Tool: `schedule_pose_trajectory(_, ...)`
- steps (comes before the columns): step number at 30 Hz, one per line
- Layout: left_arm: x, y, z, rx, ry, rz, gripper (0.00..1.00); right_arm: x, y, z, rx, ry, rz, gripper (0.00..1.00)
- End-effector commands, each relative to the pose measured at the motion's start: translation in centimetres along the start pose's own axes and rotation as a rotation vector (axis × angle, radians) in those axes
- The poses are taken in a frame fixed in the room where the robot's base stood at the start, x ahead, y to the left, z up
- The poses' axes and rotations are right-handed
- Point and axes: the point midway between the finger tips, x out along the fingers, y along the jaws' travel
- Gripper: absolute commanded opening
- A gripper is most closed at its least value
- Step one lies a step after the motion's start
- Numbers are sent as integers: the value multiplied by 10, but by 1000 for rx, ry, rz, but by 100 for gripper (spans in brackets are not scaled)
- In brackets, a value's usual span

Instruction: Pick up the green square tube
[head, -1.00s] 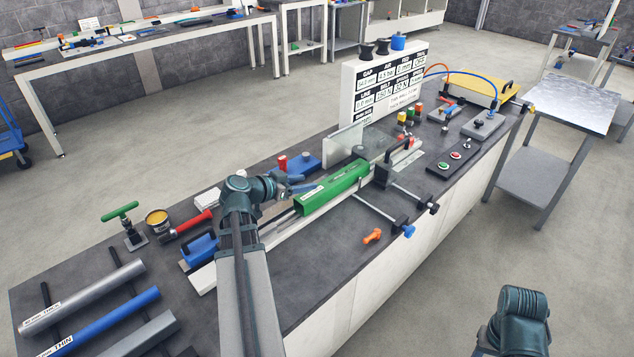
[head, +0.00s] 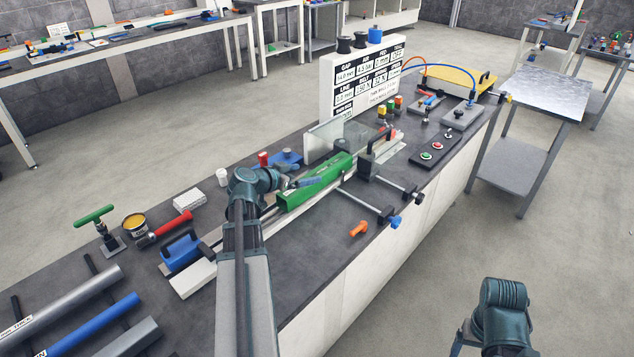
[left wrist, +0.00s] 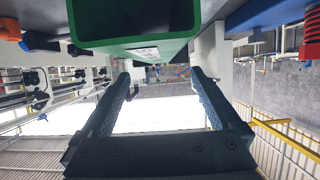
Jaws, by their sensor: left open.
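The green square tube (head: 318,183) lies along the rail on the bench, its near end toward my left arm. In the left wrist view its hollow end (left wrist: 108,43) fills the top of the picture, with a small white label on it. My left gripper (head: 304,182) is at the tube's near part, on its far side in the head view. In the left wrist view the left gripper (left wrist: 166,75) is open, its two fingers apart with nothing between them, and the tube crosses just beyond the tips. I cannot tell whether they touch. My right gripper is out of view.
A blue block (head: 180,250) sits to the left. The bench front is clear.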

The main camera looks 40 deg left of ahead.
Motion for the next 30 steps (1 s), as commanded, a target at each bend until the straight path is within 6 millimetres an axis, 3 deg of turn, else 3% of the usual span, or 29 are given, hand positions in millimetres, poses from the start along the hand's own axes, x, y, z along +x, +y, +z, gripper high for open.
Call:
schedule_pose_trajectory(5,8,1,4,1,0,2,98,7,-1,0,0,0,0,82)
schedule_pose_trajectory(11,35,4,16,0,0,2,98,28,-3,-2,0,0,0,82)
schedule_pose_trajectory(15,51,3,12,1,-1,2,98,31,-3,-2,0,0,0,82)
schedule_pose_trajectory(22,52,4,11,0,0,0,98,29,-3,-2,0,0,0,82)
schedule_pose_trajectory(30,52,4,11,0,0,0,51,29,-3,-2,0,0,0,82)
